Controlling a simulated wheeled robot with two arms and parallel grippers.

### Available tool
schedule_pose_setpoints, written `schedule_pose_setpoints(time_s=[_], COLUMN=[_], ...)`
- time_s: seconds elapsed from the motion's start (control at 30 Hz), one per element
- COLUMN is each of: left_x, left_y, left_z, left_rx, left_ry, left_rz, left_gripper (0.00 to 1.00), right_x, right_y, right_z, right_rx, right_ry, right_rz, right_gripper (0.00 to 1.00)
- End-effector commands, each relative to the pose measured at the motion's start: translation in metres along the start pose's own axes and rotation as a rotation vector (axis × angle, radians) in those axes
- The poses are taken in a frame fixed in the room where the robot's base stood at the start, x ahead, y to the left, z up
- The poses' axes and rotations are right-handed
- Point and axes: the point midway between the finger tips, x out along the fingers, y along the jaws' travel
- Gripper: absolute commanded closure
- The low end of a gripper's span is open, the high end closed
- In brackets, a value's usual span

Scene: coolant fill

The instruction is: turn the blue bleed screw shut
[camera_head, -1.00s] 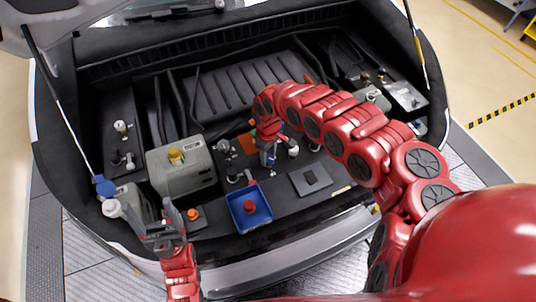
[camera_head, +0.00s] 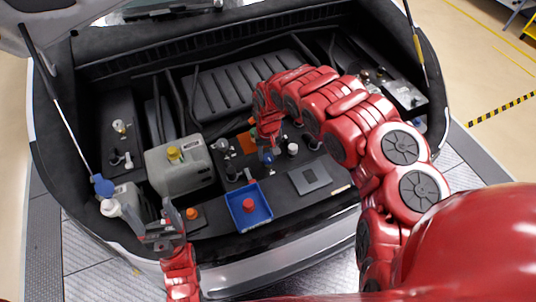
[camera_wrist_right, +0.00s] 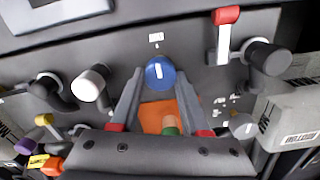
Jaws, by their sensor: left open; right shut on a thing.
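The blue bleed screw (camera_wrist_right: 159,73) is a round blue knob with a white line across its face, upright in the right wrist view. The fingers of my right gripper (camera_wrist_right: 160,84) stand on either side of it and are shut on it. In the head view the blue screw (camera_head: 268,159) shows only as a small blue patch under my right wrist, which hides most of the right gripper. My left gripper (camera_head: 163,229) is open and empty, held above the front left edge of the bay.
A grey tank with a yellow cap (camera_head: 173,153) stands left of centre. A blue tray (camera_head: 236,214) holds a red cap (camera_head: 249,204). An orange cap (camera_head: 192,213) sits near my left gripper. In the wrist view, black and white knobs and a red-tipped lever (camera_wrist_right: 226,16) flank the screw.

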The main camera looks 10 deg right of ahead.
Motion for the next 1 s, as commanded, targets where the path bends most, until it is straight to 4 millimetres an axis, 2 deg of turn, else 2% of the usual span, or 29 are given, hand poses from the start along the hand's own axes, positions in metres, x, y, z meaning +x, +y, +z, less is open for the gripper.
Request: schedule_pose_setpoints(time_s=[0.53, 0.57, 0.7, 0.73, 1.0], left_x=[-0.0007, -0.0006, -0.0007, -0.0006, -0.0007], left_y=[0.0000, 0.0000, 0.0000, 0.0000, 0.0000], left_z=[0.0002, 0.0001, 0.0002, 0.0001, 0.0001], left_rx=[0.000, 0.000, 0.000, 0.000, 0.000], left_ry=[0.000, 0.000, 0.000, 0.000, 0.000], left_rz=[0.000, 0.000, 0.000, 0.000, 0.000], left_gripper=[0.23, 0.23, 0.23, 0.23, 0.23], right_x=[-0.0012, -0.0012, -0.0009, -0.0008, -0.0007], right_y=[0.0003, 0.0003, 0.0003, 0.0003, 0.0004], right_z=[-0.0015, -0.0015, -0.0009, -0.0008, -0.0003], right_rx=[0.028, 0.028, 0.027, 0.027, 0.026], right_ry=[0.004, 0.004, 0.002, 0.002, 0.001], right_rz=[0.000, 0.000, 0.000, 0.000, 0.000], right_gripper=[1.00, 0.52, 0.27, 0.24, 0.24])
